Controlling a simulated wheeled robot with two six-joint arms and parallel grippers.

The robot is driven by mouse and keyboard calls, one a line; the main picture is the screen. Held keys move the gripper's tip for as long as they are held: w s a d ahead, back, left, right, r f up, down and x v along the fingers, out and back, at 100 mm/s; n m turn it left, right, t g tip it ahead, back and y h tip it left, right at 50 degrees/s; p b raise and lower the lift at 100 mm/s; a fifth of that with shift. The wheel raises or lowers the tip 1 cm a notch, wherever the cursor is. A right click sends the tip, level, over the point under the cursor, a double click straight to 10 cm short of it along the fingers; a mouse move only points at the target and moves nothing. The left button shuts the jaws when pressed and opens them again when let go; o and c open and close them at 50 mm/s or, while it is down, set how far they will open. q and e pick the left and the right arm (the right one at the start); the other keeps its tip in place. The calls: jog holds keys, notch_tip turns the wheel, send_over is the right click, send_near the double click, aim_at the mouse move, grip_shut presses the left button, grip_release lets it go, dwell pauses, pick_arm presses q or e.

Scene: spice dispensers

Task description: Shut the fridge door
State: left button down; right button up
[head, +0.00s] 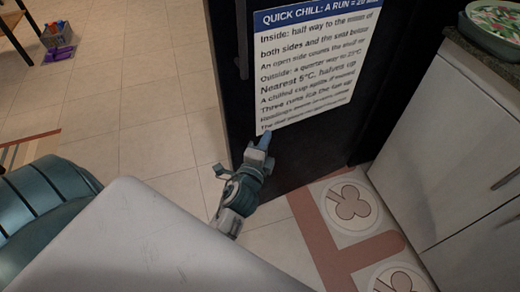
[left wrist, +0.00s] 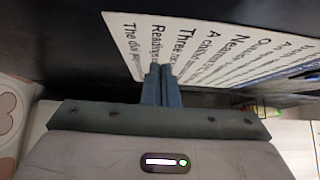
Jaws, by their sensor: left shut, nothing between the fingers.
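The fridge door (head: 300,155) is a tall black panel with a dark upright handle (head: 241,40) near its left edge. A white "QUICK CHILL" sign (head: 318,62) is fixed on its face. A dark band to the right of the panel shows, but I cannot tell how far the door stands open. My left gripper (head: 266,138) is shut and empty, its fingertips at the sign's lower left corner. In the left wrist view the closed fingers (left wrist: 161,72) point at the door face (left wrist: 75,55), over the sign's lower lines. I cannot tell whether they touch. My right gripper is out of view.
A white cabinet (head: 440,150) stands at the right, with a green patterned bowl (head: 495,25) on its counter. Tiled floor (head: 150,120) is clear at the left. A caddy of bottles (head: 57,36) lies far off at the upper left. Round floor emblems (head: 352,205) lie in front of the cabinet.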

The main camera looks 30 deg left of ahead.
aim_at(265, 118)
pick_arm(q)
jog(key=shift+w+a, duration=1.65)
jog(key=shift+a, duration=0.2)
